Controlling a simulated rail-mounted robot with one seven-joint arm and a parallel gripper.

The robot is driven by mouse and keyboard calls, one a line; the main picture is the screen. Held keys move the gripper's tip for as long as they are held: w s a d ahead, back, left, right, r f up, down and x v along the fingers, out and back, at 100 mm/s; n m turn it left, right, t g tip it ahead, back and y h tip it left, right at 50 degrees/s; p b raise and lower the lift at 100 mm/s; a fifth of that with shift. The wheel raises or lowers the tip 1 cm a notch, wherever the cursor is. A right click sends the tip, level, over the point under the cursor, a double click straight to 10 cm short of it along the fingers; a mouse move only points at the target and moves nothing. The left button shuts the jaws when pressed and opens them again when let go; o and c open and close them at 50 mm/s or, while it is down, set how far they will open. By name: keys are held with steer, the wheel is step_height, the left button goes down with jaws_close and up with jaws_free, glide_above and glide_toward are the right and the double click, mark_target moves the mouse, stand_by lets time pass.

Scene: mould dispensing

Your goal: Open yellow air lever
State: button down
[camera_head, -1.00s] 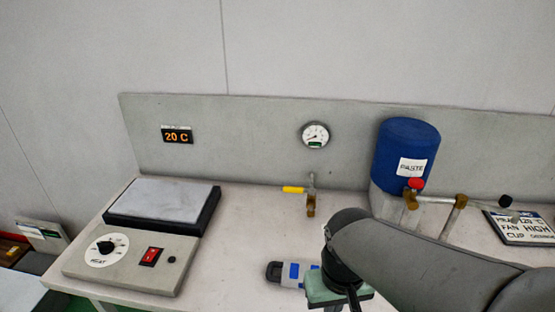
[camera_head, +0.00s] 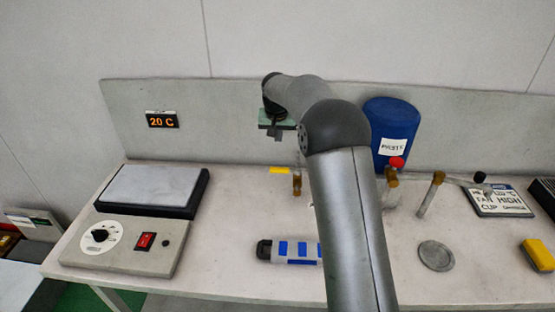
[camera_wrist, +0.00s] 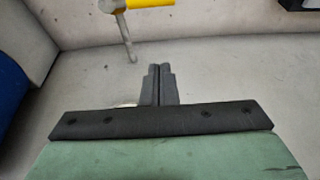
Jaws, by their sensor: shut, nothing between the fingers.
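The yellow air lever (camera_head: 279,170) lies roughly level at the foot of the grey back panel, pointing left from its brass valve (camera_head: 297,185). In the wrist view the yellow lever (camera_wrist: 150,3) shows at the top edge, cut off by the frame, beside a metal pipe (camera_wrist: 123,35). My gripper (camera_head: 277,136) hangs above the lever in front of the back panel, fingers down. In the wrist view my gripper (camera_wrist: 158,68) has its dark fingers together and empty, apart from the lever. My arm hides the round gauge.
A blue paste tank (camera_head: 388,125) with a red knob (camera_head: 397,163) stands to the right. A blue-and-white cylinder (camera_head: 290,252) lies on the table (camera_head: 225,245) in front. A hot plate (camera_head: 152,188) is at left, a metal disc (camera_head: 436,255) at right.

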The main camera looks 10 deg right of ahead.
mark_target(284, 171)
step_height(284, 171, down, 10)
steer(key=p, duration=0.4)
steer(key=shift+s, duration=0.3)
steer(key=shift+a+f, duration=0.1)
steer(key=shift+a, duration=0.1)
stand_by(0.5)
